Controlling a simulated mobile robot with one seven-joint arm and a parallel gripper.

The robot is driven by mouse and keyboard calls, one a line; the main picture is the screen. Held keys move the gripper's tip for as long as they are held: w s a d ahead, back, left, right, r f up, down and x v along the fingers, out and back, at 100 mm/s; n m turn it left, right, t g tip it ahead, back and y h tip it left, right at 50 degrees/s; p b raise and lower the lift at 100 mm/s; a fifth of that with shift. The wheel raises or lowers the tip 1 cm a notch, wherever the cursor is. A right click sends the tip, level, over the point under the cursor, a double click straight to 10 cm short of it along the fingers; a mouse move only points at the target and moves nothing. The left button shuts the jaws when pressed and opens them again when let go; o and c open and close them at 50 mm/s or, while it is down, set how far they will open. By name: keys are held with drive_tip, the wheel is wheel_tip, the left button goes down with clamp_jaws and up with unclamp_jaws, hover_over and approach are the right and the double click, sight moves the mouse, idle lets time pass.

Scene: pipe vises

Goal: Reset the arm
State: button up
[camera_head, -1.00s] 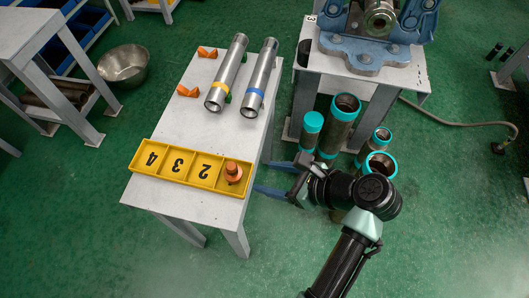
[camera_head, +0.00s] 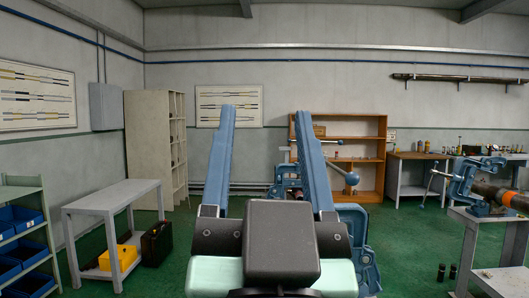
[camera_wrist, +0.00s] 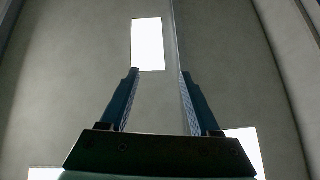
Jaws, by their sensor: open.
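My gripper (camera_head: 265,125) stands close in front of the body camera, with its two blue fingers pointing up and well apart. It is open, and nothing shows between the fingers. In the wrist view my gripper (camera_wrist: 157,75) is also open and empty, and it faces a plain grey ceiling with bright white light panels (camera_wrist: 148,45). My gripper touches nothing in either view. The wrist and fingers hide part of the room's middle, including most of a blue vise (camera_head: 356,235) behind them.
Blue bins (camera_head: 22,255) are at far left. A vise (camera_head: 470,183) holding a pipe stands on a stand at right. Green floor (camera_head: 410,245) is open between.

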drive_tip(key=s+r, duration=0.1)
drive_tip(key=s+r+n+t, duration=0.1)
drive_tip(key=shift+s+r, duration=0.2)
drive_tip(key=shift+s, duration=0.15)
wheel_tip(320, 180, up, 6)
drive_tip(key=p, duration=0.6)
drive_tip(key=shift+a, duration=0.1)
